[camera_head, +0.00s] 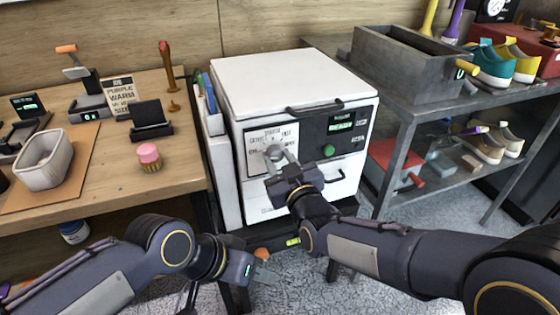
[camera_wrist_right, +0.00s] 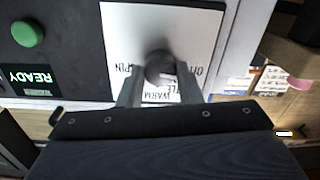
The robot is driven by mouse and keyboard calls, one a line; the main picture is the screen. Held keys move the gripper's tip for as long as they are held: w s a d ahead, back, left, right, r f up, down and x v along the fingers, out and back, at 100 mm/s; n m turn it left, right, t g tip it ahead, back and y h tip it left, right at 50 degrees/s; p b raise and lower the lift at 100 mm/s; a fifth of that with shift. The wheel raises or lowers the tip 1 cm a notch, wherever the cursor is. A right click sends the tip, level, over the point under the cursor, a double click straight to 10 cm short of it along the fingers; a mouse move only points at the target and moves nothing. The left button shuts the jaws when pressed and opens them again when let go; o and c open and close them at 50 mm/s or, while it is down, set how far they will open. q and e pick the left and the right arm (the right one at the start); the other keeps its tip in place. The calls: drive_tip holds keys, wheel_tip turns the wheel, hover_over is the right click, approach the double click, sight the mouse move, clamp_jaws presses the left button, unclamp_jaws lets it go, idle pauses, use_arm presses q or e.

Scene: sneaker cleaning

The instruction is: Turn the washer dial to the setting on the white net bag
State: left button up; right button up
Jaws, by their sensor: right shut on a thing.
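The washer (camera_head: 290,83) is a white box with a control panel on its front. Its grey dial (camera_head: 274,152) sits on a white label plate; in the right wrist view the dial (camera_wrist_right: 160,66) is a dark round knob, with upside-down words such as SPIN, WARM and OFF around it. My right gripper (camera_head: 279,160) is at the dial, its two fingers shut on either side of the knob. The pointer's exact setting is too small to read. My left gripper (camera_head: 266,265) is low in front of the washer, fingers apart and empty. I cannot make out a white net bag.
A green button (camera_head: 329,150) and a READY display (camera_head: 341,127) are right of the dial. A metal shelf (camera_head: 410,130) with a trough and shoes stands right.

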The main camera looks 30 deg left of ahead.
drive_tip(key=shift+f+m+b, duration=0.2)
drive_tip(key=shift+m+b, duration=0.4)
drive_tip(key=shift+b, duration=0.35)
drive_tip(key=m+b, duration=0.3)
drive_tip(key=shift+b, duration=0.35)
drive_tip(key=m+b, duration=0.4)
drive_tip(key=m, duration=0.2)
drive_tip(key=m+b, duration=0.2)
drive_tip(key=m, duration=0.1)
drive_tip(key=shift+m, duration=0.3)
drive_tip(key=m+b, duration=0.2)
drive_tip(key=m, duration=0.1)
drive_tip(key=shift+m, duration=0.4)
drive_tip(key=m+b, duration=0.2)
drive_tip(key=m, duration=0.2)
drive_tip(key=shift+t, duration=0.3)
drive_tip(key=shift+m+b, duration=0.4)
drive_tip(key=shift+m, duration=0.9)
drive_tip(key=shift+r, duration=0.1)
